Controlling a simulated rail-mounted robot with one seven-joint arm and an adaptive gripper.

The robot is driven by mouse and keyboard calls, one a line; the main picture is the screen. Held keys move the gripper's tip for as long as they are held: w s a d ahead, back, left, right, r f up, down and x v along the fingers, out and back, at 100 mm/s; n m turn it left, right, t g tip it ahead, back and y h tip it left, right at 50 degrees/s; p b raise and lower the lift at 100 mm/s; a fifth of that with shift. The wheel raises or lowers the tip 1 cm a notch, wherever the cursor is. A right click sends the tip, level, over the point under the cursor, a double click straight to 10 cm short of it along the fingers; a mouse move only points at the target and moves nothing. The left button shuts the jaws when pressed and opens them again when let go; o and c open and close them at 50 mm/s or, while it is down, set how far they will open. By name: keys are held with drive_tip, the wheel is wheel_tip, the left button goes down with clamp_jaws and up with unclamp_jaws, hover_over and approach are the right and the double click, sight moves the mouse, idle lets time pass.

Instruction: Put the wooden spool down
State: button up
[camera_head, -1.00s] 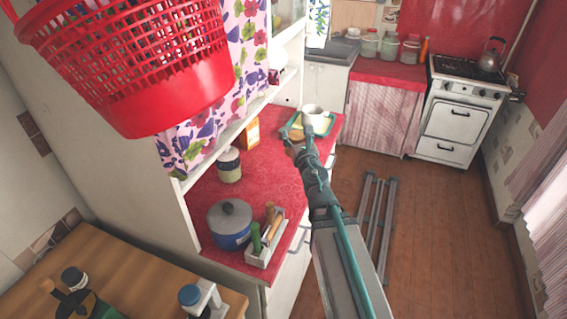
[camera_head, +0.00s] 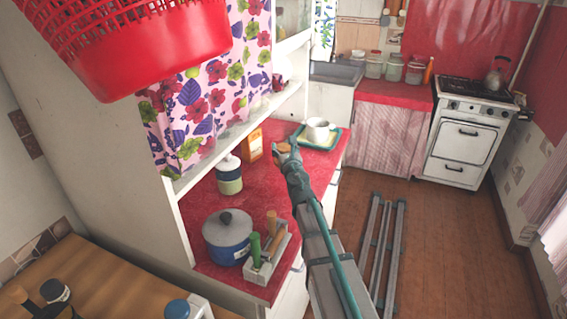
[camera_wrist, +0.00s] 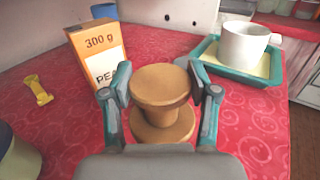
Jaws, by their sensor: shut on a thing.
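The wooden spool (camera_wrist: 161,87) is upright between the two fingers of my gripper (camera_wrist: 162,92) in the wrist view. My gripper is shut on it, with a finger on each side. In the head view the spool (camera_head: 284,148) shows small at the end of my arm, over the red counter (camera_head: 247,190). In the wrist view the spool's lower flange appears close to the red oilcloth (camera_wrist: 255,140). I cannot tell whether it touches.
An orange box (camera_wrist: 97,55) stands behind left of the spool. A teal tray (camera_wrist: 208,62) with a white cup (camera_wrist: 245,44) is at the right. A yellow item (camera_wrist: 38,90) lies left. A blue pot (camera_head: 227,240) and utensil holder (camera_head: 262,262) stand nearer.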

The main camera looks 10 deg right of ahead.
drive_tip(key=shift+w+f, duration=0.2)
drive_tip(key=shift+f, duration=0.1)
drive_tip(key=f+b, duration=0.1)
drive_tip(key=b, duration=0.1)
drive_tip(key=f+b, duration=0.1)
drive_tip(key=f, duration=0.1)
drive_tip(key=shift+w+a+f+b, duration=0.1)
drive_tip(key=shift+w+f+b, duration=0.1)
drive_tip(key=shift+b, duration=0.15)
drive_tip(key=shift+f, duration=0.1)
drive_tip(key=o, duration=1.2)
drive_tip(key=shift+r, duration=0.25)
drive_tip(key=s, duration=1.2)
drive_tip(key=shift+s+f, duration=0.1)
